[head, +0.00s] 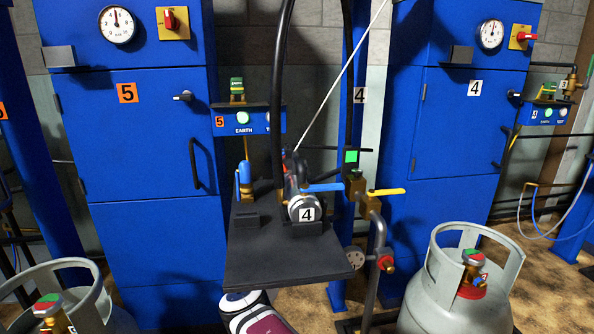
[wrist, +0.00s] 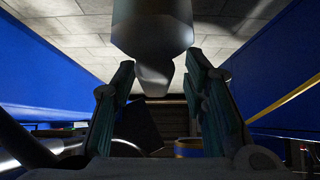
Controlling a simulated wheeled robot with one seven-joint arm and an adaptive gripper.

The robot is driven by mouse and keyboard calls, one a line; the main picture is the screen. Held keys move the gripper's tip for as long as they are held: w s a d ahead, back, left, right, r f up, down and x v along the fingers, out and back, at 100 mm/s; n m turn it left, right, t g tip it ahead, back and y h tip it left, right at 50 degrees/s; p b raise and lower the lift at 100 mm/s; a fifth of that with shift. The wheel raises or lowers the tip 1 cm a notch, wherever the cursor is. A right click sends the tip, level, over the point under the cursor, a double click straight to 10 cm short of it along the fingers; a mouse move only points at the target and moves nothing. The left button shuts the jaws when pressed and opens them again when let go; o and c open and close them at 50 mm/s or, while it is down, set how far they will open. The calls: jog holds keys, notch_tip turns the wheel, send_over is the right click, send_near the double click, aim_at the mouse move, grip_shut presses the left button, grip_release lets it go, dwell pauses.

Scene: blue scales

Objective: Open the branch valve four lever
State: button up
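Several levers stand at the station marked 4 in the head view. A yellow lever (head: 385,191) lies nearly level above a brass valve and grey pipe, right of the dark platform. A blue lever (head: 322,187) lies nearly level just left of it. The "4" plate (head: 307,214) sits below the blue lever; I cannot tell which lever is branch valve four's. My gripper (wrist: 160,72) shows in the wrist view with its teal-padded fingers apart. A grey rounded body (wrist: 153,30) hangs in front of and between them; no grip on it is visible.
The dark platform (head: 285,265) juts forward below the levers. Blue cabinets (head: 150,150) stand either side. Grey gas cylinders (head: 455,290) stand at lower left and right. A red-handled valve (head: 386,263) sits low on the pipe. Black hoses rise above the platform.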

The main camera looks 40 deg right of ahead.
jog(key=shift+s, duration=0.1)
jog(key=v, duration=1.2)
jog(key=shift+a, duration=0.1)
